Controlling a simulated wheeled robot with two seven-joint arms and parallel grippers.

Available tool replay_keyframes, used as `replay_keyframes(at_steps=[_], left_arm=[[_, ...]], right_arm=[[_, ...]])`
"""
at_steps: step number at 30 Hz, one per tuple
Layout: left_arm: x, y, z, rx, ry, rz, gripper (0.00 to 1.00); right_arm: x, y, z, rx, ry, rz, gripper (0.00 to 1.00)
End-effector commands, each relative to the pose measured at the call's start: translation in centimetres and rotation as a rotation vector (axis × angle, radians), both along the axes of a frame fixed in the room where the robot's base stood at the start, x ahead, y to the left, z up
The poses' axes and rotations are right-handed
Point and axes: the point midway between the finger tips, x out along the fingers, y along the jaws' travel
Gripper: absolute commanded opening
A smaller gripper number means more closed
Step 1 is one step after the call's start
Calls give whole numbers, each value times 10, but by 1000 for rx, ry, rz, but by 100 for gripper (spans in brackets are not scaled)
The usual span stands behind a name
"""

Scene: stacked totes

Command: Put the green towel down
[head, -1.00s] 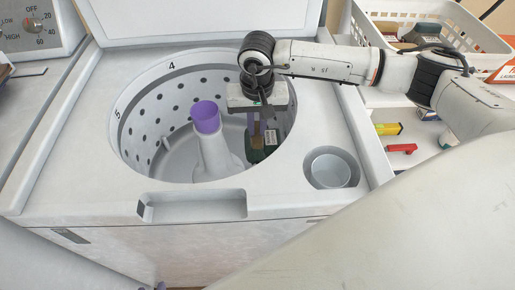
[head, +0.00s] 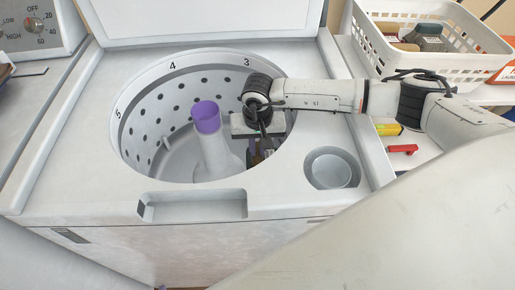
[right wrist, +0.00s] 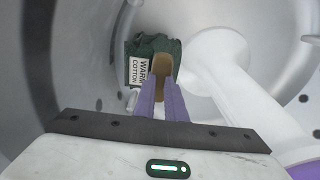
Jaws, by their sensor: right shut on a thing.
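My right gripper (head: 257,158) reaches down into the round drum of the white washing machine (head: 100,120), to the right of the central post with its purple cap (head: 207,116). In the right wrist view its purple fingers (right wrist: 164,90) are close together, shut on the dark green towel (right wrist: 152,44), with a tan piece showing between the fingertips. The towel is a small bundle with a white printed label (right wrist: 137,70). It is inside the drum; whether it touches the drum floor is unclear. In the head view it is mostly hidden. My left gripper is out of view.
The drum's perforated wall (head: 160,125) surrounds the gripper, with the post close beside it. A round cup-like recess (head: 331,171) is at the machine's right front. A white basket (head: 440,65) with items, a yellow object (head: 388,129) and a red one (head: 402,149) are on the right.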

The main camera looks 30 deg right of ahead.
Motion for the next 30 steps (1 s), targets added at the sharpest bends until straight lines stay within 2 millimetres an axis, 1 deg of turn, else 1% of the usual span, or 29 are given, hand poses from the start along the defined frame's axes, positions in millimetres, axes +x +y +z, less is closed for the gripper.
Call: replay_keyframes(at_steps=[1,8,12,13,15,16,25,28,30], left_arm=[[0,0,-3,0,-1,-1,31],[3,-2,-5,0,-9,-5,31],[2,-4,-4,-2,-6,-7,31],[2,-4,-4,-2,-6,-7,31],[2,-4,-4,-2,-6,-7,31],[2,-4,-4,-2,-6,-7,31],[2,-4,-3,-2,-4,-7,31],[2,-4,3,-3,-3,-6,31],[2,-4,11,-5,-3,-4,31]], right_arm=[[0,0,-3,0,-1,0,0],[0,0,-10,0,-1,0,0],[0,0,-9,0,-1,0,0],[0,0,-10,0,0,0,16],[0,0,-10,0,0,0,27],[0,0,-10,0,0,0,29],[0,0,-8,0,0,0,29],[0,0,-1,0,0,0,29],[0,0,8,0,0,-1,29]])
